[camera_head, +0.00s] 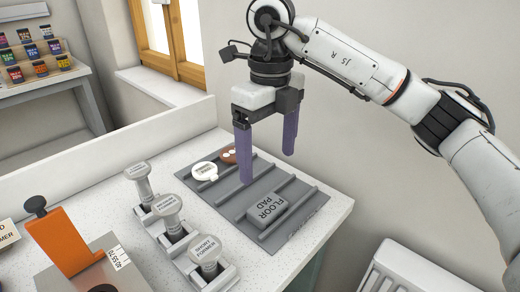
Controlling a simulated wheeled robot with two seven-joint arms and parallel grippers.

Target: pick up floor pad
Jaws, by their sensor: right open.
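The floor pad (267,210) is a grey block with its name printed on top. It lies on a dark grey ridged tray (307,207) near the right end of the speckled worktop. My right gripper (268,168) hangs fingers-down above the tray, its two purple fingers spread apart and nothing between them. The nearer fingertip shows just behind the floor pad in the picture; whether it touches the tray I cannot tell. My left gripper is not in view.
A white round piece (205,171) and a brown piece (229,155) lie at the tray's far end. Several grey formers, including the short former (205,250), stand in a rack left of the tray. An orange device (60,238) stands at lower left. A white radiator (425,272) is at lower right.

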